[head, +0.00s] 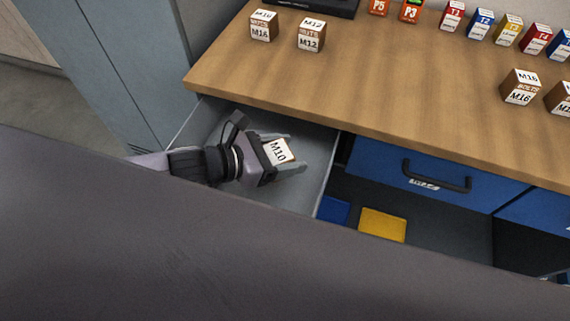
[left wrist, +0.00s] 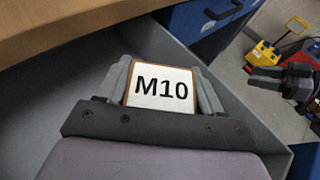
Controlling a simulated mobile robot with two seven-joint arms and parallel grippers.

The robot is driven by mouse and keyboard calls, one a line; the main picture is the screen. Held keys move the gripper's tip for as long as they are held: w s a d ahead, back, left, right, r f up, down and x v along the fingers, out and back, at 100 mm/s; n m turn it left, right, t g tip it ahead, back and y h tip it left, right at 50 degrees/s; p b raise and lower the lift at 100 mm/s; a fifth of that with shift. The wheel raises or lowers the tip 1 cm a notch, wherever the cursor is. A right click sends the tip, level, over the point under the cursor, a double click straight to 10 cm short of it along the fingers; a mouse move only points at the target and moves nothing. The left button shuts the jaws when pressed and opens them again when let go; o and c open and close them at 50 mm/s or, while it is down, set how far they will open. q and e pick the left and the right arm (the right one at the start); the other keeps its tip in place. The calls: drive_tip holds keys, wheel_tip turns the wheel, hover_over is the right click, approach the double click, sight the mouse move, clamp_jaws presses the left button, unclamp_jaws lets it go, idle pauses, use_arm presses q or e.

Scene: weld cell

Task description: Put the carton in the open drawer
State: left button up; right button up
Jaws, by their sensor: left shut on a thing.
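In the left wrist view the carton (left wrist: 161,88) sits between both fingers, label facing the camera. The open drawer (head: 203,120) is grey inside and pulled out from under the bench at the left. The gripper and carton are over the drawer's inside; I cannot tell how far above its floor. In the left wrist view another gripper, my right one (left wrist: 290,82), shows at the right edge, away from the drawer.
The wooden bench top (head: 400,80) overhangs the drawer's back. A closed blue drawer (head: 430,172) is to the right, above a yellow item (head: 383,225).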

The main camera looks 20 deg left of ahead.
use_arm(q)
drive_tip(key=shift+f, duration=2.15)
drive_tip(key=shift+f+b, duration=0.6)
drive_tip(key=shift+b, duration=0.05)
drive_tip(key=o, duration=1.4)
